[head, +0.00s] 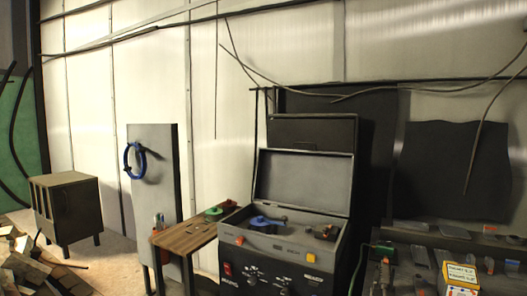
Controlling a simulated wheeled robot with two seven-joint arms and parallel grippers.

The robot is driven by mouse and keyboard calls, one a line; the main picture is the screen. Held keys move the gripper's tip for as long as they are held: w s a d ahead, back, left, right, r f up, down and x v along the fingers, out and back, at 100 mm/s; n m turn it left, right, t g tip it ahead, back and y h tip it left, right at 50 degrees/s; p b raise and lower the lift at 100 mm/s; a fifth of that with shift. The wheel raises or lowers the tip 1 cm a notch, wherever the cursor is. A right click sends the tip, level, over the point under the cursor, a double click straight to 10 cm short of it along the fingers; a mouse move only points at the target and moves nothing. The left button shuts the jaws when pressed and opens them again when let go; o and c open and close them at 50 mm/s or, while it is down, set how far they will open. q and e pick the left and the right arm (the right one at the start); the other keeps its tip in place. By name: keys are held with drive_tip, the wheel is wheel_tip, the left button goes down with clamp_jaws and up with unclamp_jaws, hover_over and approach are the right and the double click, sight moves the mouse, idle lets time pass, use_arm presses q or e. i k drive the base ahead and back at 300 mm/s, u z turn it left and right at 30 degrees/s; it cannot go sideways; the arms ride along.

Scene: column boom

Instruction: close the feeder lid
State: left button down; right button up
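The feeder (275,262) is a dark grey machine right of the picture's middle, with knobs, a red switch and orange tabs on its front. Its lid (303,180), a grey panel with a dark frame, stands open and leans slightly back from the rear edge. The open top shows a blue part (266,221) and a small dark and brown part (326,232) inside. Neither of my grippers shows in the head view, so their state is hidden.
A wooden side table (185,238) with a green round item stands left of the feeder. A bench (415,240) with small parts and a yellow-white box (459,279) is at right. A dark cabinet (68,212) and a wood pile (35,268) are at left.

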sight(322, 182)
drive_tip(key=u, duration=0.15)
drive_tip(key=i, duration=1.3)
drive_tip(key=z, duration=0.5)
